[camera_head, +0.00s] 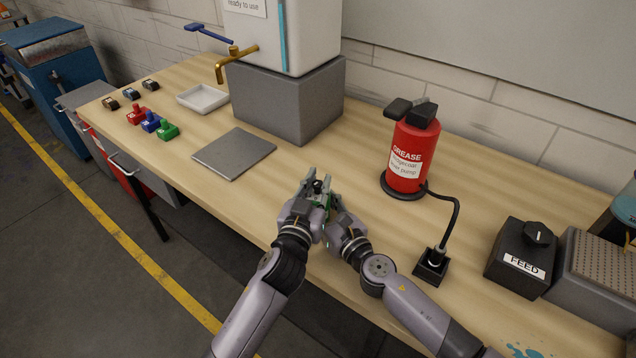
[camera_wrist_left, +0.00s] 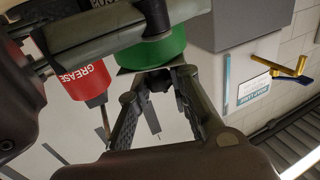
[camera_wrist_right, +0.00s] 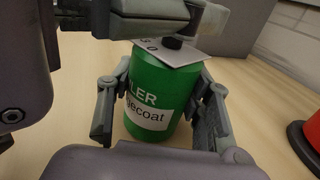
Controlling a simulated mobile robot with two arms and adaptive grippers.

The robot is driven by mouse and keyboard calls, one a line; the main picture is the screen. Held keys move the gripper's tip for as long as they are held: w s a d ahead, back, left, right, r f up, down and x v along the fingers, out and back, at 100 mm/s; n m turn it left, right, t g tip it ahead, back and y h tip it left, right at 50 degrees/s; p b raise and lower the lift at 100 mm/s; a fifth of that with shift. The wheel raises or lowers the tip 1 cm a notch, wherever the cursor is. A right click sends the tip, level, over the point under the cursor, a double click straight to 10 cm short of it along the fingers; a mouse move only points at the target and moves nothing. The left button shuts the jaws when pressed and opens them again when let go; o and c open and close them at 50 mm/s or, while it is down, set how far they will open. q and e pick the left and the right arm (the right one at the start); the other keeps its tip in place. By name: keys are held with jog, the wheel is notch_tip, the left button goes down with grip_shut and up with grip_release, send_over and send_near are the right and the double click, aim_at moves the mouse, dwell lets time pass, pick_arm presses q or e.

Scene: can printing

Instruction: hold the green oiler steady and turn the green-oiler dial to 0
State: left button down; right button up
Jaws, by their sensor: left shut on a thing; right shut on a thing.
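The green oiler (camera_wrist_right: 155,90) stands upright on the bench in the right wrist view, with a white label on its body. My right gripper (camera_wrist_right: 160,105) is shut around its body, one finger on each side; in the head view the right gripper (camera_head: 338,212) is partly hidden. The black dial (camera_wrist_right: 172,42) sits on a pale plate with printed digits on top of the oiler. My left gripper (camera_head: 318,186) is over the oiler top, its fingertips (camera_wrist_left: 170,74) closed together at the dial. The dial's setting cannot be read.
A red grease pump (camera_head: 408,155) stands right of my grippers, with a cable to a black socket box (camera_head: 432,265). A FEED box (camera_head: 520,258) is farther right. A grey plate (camera_head: 233,153) and small red, blue and green items lie left. The bench between is clear.

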pick_arm(q)
jog(key=shift+r, duration=0.1)
jog(key=c, duration=1.4)
grip_release()
jog(key=shift+c, duration=0.2)
jog(key=shift+s, duration=0.1)
jog(key=v, duration=1.2)
